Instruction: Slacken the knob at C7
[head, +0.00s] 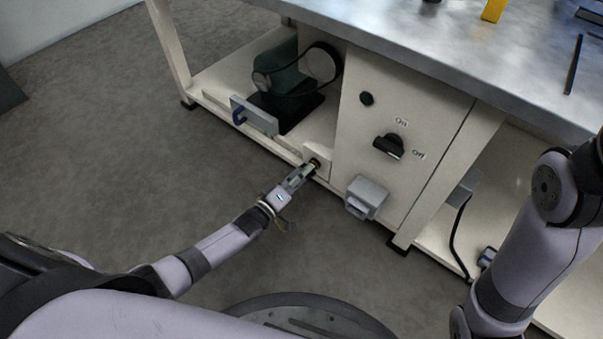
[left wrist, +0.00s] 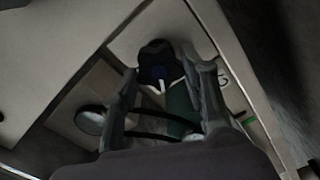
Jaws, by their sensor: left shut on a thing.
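My left gripper (head: 308,168) reaches down to the lower edge of the bench's cabinet and is shut on a small dark knob (head: 315,162). In the left wrist view a dark knob (left wrist: 157,55) with a blue centre and a short white mark shows between the fingers of the left gripper (left wrist: 166,82). No C7 label can be read. My right gripper is out of view; only its arm shows at the right.
A cream cabinet (head: 372,125) carries a black On/Off switch (head: 388,146) and a grey box (head: 366,197). A dark green motor with a belt (head: 282,80) stands on the lower shelf. A metal tabletop (head: 440,45) overhangs above. Grey floor at the left is clear.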

